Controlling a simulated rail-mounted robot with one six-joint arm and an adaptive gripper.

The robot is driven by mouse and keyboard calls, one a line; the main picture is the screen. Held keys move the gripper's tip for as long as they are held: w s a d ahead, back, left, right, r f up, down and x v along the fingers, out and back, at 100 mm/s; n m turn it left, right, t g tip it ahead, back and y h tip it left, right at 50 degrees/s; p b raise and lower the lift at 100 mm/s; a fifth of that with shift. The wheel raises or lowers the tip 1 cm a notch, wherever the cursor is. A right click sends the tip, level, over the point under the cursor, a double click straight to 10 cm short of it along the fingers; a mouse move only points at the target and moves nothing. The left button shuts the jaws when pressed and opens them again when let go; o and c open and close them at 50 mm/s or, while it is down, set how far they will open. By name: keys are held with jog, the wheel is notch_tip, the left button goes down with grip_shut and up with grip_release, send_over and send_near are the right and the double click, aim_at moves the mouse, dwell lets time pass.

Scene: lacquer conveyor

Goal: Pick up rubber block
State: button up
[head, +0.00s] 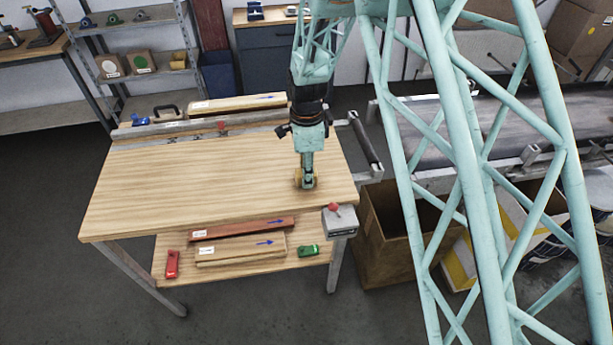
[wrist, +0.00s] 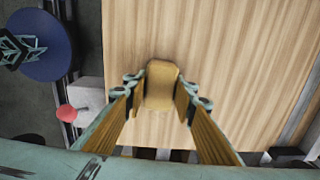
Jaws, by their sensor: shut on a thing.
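The rubber block (wrist: 162,82) is a small tan-yellow block with rounded edges. In the wrist view it sits between the fingertips of my gripper (wrist: 161,98), which is shut on it. In the head view my gripper (head: 305,178) points straight down near the right front part of the wooden workbench (head: 190,185). There the block is mostly hidden by the fingers. I cannot tell whether it touches the bench top or is just above it.
A grey control box with a red button (head: 339,220) hangs at the bench's front right corner. Boards and red and green tools lie on the lower shelf (head: 290,262). A metal fence (head: 190,130) runs along the back. An open cardboard box (head: 400,235) stands right. The bench's middle is clear.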

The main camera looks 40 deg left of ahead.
jog(key=shift+r, duration=5)
